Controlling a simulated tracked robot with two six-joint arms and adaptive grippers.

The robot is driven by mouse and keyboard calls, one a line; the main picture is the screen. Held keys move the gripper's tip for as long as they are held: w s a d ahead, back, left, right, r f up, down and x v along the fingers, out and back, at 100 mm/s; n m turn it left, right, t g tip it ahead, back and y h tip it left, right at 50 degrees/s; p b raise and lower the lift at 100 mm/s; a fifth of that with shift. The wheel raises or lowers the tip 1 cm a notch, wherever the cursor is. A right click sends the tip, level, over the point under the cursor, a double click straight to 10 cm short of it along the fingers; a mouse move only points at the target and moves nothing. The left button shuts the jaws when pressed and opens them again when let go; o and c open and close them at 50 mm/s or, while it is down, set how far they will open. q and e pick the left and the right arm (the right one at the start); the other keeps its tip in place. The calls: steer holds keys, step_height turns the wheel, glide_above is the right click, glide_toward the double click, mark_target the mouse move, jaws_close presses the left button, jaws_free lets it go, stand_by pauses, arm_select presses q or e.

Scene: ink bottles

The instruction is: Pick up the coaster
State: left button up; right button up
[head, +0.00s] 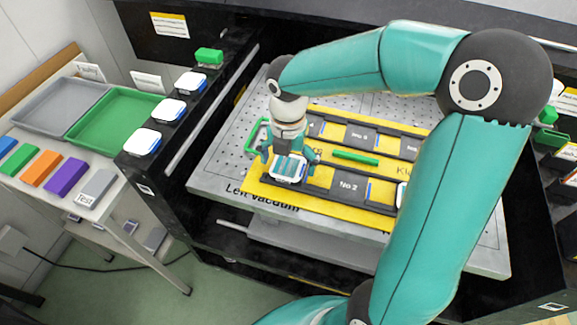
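A white coaster (288,169) with a dark rim and blue edging lies in the left slot of the front black and yellow tray, beside the "No 2" label. My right gripper (289,161) points down over it from behind. Its teal fingers are spread, one at each side of the coaster. Whether they touch its edges is hard to tell. My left gripper is not in view.
Similar white pieces stand on the black ledge at left (168,110). The trays lie on a perforated grey plate (225,165) marked "Left vacuum". A green bar (355,158) lies between the trays. A side table holds a grey tray (60,103), a green tray (112,120) and coloured blocks.

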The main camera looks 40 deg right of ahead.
steer(key=c, duration=1.1)
steer(key=shift+r, duration=0.1)
